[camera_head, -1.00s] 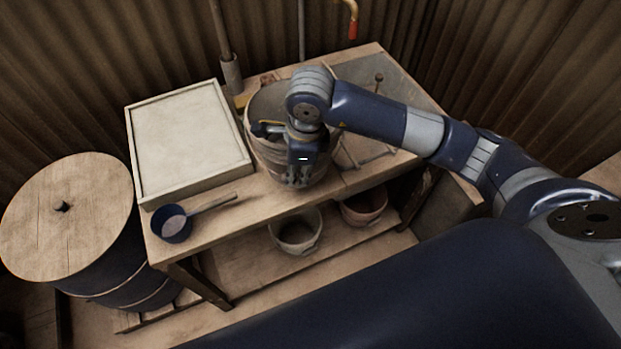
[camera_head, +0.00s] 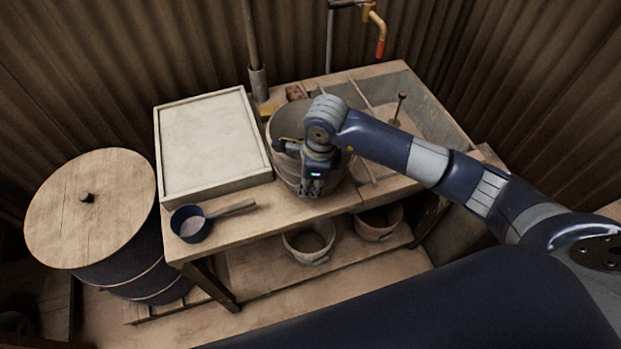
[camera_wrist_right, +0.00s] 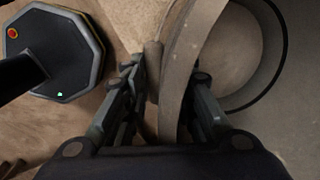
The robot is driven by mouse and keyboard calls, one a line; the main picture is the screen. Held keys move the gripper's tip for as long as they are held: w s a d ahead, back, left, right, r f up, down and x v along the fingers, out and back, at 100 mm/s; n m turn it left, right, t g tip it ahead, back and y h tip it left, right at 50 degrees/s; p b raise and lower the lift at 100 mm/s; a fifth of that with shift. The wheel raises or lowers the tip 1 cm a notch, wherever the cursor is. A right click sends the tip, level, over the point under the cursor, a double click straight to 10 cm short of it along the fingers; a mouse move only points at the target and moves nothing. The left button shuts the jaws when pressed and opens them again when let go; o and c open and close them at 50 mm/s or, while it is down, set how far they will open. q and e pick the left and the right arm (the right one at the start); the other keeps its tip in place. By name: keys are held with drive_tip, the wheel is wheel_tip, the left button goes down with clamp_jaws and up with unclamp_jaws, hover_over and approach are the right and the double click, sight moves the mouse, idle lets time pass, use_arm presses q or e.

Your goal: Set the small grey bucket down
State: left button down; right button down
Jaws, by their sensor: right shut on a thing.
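A grey bucket (camera_head: 284,152) is at the middle of the wooden workbench, its near side partly hidden by my right gripper. My right gripper (camera_head: 311,190) points down at the bucket's near side. In the right wrist view my right gripper (camera_wrist_right: 172,88) is shut on the bucket's wall at the rim, with the curved grey wall (camera_wrist_right: 183,62) between its fingers. The bucket looks upright. I cannot tell whether its base touches the bench top. My left gripper is not in view.
A framed pale board (camera_head: 212,145) lies left of the bucket, with a dark ladle (camera_head: 190,224) before it. A lidded barrel (camera_head: 92,210) stands at left. A grey bucket (camera_head: 308,241) and a reddish bucket (camera_head: 378,222) are on the lower shelf. A trough (camera_head: 425,105) is at right.

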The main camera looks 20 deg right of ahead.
drive_tip(key=c, duration=1.3)
unclamp_jaws()
drive_tip(key=shift+s, duration=0.1)
drive_tip(key=shift+s+d+r+b, duration=0.15)
drive_tip(key=shift+s+r+b, duration=0.2)
drive_tip(key=shift+r, duration=1.65)
drive_tip(key=shift+s+d+r+b, duration=0.15)
drive_tip(key=shift+r+b, duration=0.25)
drive_tip(key=shift+r, duration=1.6)
drive_tip(key=shift+s+d+r+b, duration=0.2)
drive_tip(key=shift+r+b, duration=0.2)
drive_tip(key=shift+r, duration=1.6)
